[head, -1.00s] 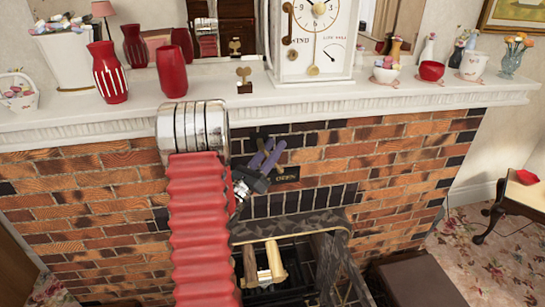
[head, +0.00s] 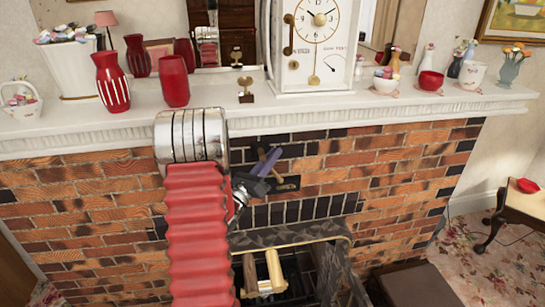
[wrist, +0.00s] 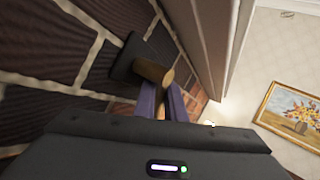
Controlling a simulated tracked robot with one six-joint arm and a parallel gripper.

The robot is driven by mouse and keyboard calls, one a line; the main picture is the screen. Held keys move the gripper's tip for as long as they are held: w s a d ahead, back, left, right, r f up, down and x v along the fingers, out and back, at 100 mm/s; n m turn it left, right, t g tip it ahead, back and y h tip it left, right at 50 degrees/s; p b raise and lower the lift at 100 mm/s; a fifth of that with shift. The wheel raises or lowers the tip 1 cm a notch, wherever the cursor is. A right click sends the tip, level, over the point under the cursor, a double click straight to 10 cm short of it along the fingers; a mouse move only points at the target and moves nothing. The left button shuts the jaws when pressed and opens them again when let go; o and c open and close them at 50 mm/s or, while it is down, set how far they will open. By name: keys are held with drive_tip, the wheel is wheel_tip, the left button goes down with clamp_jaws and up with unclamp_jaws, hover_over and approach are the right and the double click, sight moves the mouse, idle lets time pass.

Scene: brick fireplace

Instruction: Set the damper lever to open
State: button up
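In the head view the brass lever (head: 262,153) shows beside my gripper's purple fingers. My gripper (head: 269,160) is at the lever, in front of the bricks. In the wrist view the fingers (wrist: 162,104) lie on both sides of the rod, with little or no gap, and look shut on it. A small dark plate (head: 289,184) sits right below the fingers; its lettering is not readable now and my gripper partly covers it.
The white mantel (head: 400,105) juts out just above my gripper, bearing red vases (head: 174,87), a white clock (head: 315,50) and bowls. The firebox opening with logs (head: 264,276) lies below. A small table (head: 520,205) stands at the right.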

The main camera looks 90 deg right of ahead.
drive_tip(key=d+f+v, duration=0.1)
drive_tip(key=f+v, duration=0.1)
drive_tip(key=v, duration=1.3)
drive_tip(key=shift+s+f, duration=0.4)
idle(1.4)
idle(0.8)
